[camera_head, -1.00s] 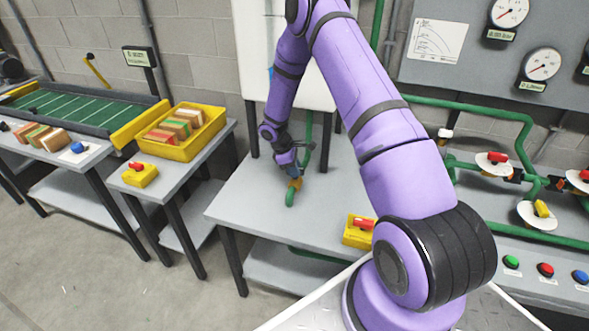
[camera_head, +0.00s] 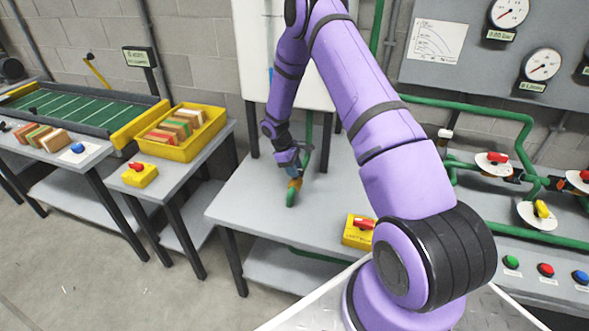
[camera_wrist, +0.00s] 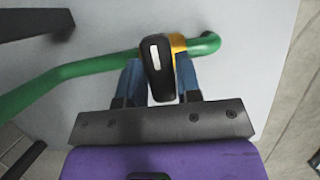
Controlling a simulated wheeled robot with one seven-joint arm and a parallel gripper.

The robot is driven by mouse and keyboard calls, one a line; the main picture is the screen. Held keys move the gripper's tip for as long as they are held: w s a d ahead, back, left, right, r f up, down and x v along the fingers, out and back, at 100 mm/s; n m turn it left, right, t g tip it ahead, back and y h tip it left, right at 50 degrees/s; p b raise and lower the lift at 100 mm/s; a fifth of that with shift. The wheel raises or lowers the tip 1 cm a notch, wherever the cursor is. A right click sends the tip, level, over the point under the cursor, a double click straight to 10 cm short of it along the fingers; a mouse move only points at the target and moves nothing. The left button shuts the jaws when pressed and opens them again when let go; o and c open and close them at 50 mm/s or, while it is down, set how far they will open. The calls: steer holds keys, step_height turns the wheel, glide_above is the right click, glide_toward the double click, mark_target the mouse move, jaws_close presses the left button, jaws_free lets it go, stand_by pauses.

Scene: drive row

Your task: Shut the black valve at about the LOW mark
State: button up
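The black valve handle (camera_wrist: 160,72) has a white stripe and sits on a yellow-orange fitting (camera_wrist: 178,43) on a green pipe (camera_wrist: 85,68) in the wrist view. My gripper's blue fingers (camera_wrist: 161,80) stand on both sides of the handle with no gap showing, and appear shut on it. The handle covers part of the fingers, so their contact faces are hidden. In the head view my gripper (camera_head: 293,172) is low over the grey table, at the orange fitting (camera_head: 295,184) and pipe end. The handle is hard to make out there. No LOW mark is readable.
A white panel (camera_head: 251,45) stands behind the table (camera_head: 245,200), partly hidden by my arm. A yellow box with a red switch (camera_head: 357,232) is near the table's front right. Gauges (camera_head: 541,64) and red and yellow valves are at right. The table's left part is clear.

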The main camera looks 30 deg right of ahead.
steer(key=o, duration=0.3)
steer(key=v, duration=1)
steer(key=shift+r, duration=0.35)
steer(key=shift+w+a, duration=0.1)
